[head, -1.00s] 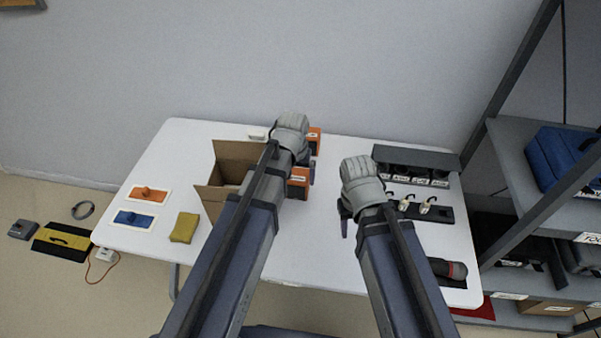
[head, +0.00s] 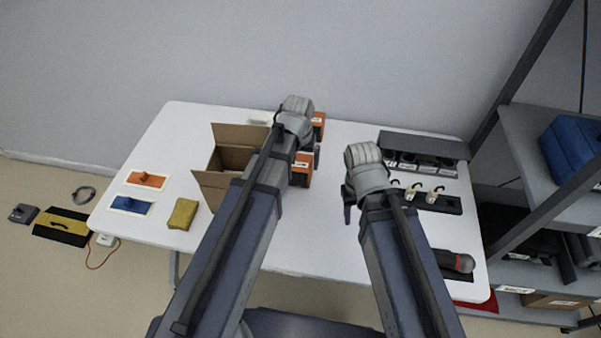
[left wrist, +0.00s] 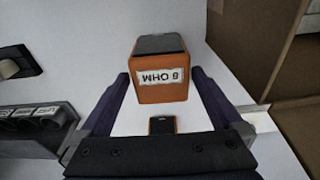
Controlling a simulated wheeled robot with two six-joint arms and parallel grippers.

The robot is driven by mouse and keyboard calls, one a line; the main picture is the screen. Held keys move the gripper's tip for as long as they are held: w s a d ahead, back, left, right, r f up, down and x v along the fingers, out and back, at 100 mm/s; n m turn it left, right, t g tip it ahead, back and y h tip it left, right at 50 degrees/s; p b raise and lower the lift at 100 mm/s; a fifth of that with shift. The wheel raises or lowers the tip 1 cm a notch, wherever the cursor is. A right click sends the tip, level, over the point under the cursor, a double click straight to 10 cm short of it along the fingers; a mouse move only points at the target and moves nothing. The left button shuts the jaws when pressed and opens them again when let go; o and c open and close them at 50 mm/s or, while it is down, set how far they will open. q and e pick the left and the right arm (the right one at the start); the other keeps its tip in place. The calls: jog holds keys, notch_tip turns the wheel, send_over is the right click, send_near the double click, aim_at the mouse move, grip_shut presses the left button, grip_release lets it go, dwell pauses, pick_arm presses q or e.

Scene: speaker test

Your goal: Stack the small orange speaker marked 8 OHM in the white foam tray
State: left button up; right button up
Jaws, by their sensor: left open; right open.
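The orange speaker marked 8 OHM (left wrist: 161,82) has a dark top and lies between the spread fingers of my left gripper (left wrist: 160,76) in the left wrist view, with its label upside down. Another small orange block with a dark face (left wrist: 162,125) shows below it. In the head view two orange blocks, a nearer one (head: 301,174) and a farther one (head: 319,122), are partly hidden by my left gripper (head: 314,156), which is open. My right gripper (head: 349,206) is open and empty over the table. A small off-white object (head: 258,121) at the back may be the foam tray; I cannot tell.
An open cardboard box (head: 208,181) stands left of my left gripper. A yellow sponge (head: 183,213) lies at the left. The front middle of the table (head: 310,255) is bare.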

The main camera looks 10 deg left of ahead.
pick_arm(q)
jog(key=shift+w+f+b, duration=0.2)
jog(key=shift+f+b, duration=0.65)
jog(key=shift+w+f+b, duration=0.15)
jog(key=shift+f+b, duration=0.75)
jog(key=shift+w+f+b, duration=0.2)
jog(key=shift+f+b, duration=0.65)
pick_arm(e)
jog(key=shift+f, duration=2.6)
pick_arm(q)
jog(key=shift+r, duration=0.1)
pick_arm(e)
jog(key=shift+r, duration=0.1)
pick_arm(q)
grip_shut()
